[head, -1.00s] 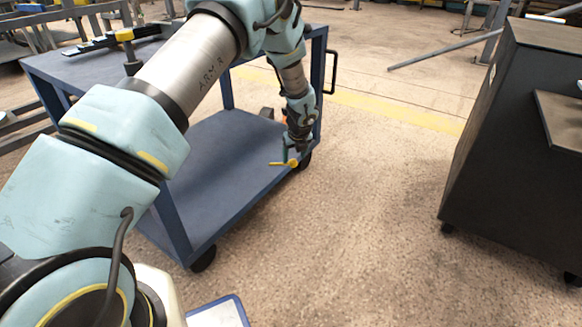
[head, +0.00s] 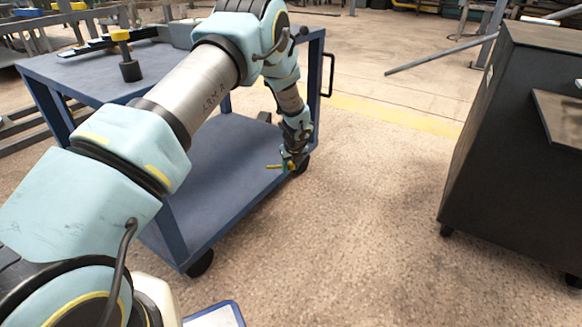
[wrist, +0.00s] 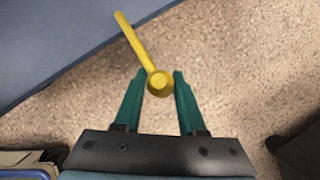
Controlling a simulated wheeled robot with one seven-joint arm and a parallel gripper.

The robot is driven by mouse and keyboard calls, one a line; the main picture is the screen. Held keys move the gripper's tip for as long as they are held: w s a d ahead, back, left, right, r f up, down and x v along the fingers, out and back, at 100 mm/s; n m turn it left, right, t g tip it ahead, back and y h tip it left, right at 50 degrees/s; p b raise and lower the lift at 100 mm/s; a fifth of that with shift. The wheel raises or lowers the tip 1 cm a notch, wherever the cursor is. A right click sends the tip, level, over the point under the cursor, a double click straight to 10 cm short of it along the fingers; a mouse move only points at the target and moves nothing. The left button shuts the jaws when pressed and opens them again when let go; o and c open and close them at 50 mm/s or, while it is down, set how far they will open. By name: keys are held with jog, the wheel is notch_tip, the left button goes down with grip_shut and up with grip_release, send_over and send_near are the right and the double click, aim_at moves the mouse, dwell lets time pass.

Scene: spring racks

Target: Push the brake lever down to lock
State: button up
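In the wrist view the lever (wrist: 135,43) runs from the cart's edge at the upper left to a round yellow knob (wrist: 160,83). My gripper (head: 291,160) is at the lever's knob end. In the wrist view its two green fingers (wrist: 158,76) are open, one on each side of the knob, with narrow gaps. Their height relative to the knob is hard to tell.
A dark cabinet (head: 515,150) on casters stands at the right. The concrete floor (head: 370,200) between it and the cart is clear. A post with a yellow top (head: 122,50) stands on the cart's upper shelf. A metal bar (head: 430,57) lies farther back.

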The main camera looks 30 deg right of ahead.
grip_shut()
jog(key=shift+d+r, duration=0.1)
dwell(0.8)
